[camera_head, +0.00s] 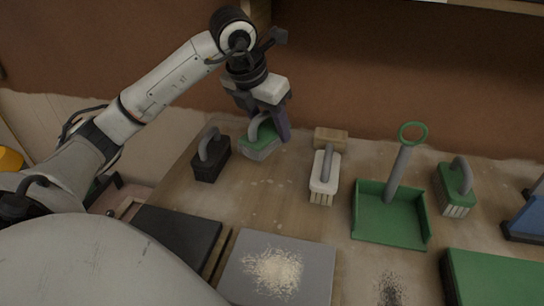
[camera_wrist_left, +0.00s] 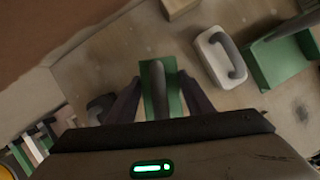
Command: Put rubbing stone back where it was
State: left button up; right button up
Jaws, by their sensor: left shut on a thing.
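My left gripper (camera_head: 268,118) is shut on the grey handle of a green-topped block with a pale lower part (camera_head: 259,146), which I take to be the rubbing stone. The block is upright at the back of the table; I cannot tell whether it touches the tabletop. In the left wrist view the block (camera_wrist_left: 150,74) shows green between the two fingers (camera_wrist_left: 160,98), with the grey handle between them. My right gripper is not in view.
A black block with a handle (camera_head: 207,171) stands close left of the held block. To the right are a white handled block (camera_head: 320,188), a wooden block (camera_head: 331,135), a green dustpan (camera_head: 390,222) and a green brush (camera_head: 449,183). A grey board (camera_head: 310,262) with pale powder lies in front.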

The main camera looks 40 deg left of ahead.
aim_at(252, 121)
pick_arm(q)
notch_tip(252, 121, down, 9)
jog(key=shift+f+b, duration=0.2)
jog(key=shift+b, duration=0.25)
jog(key=o, duration=1.1)
jog(key=shift+s+f, duration=0.1)
jog(key=shift+s+r, duration=0.1)
jog(key=shift+r, duration=0.4)
jog(key=p+v, duration=0.1)
jog(key=v, duration=1)
jog(key=shift+r, duration=0.1)
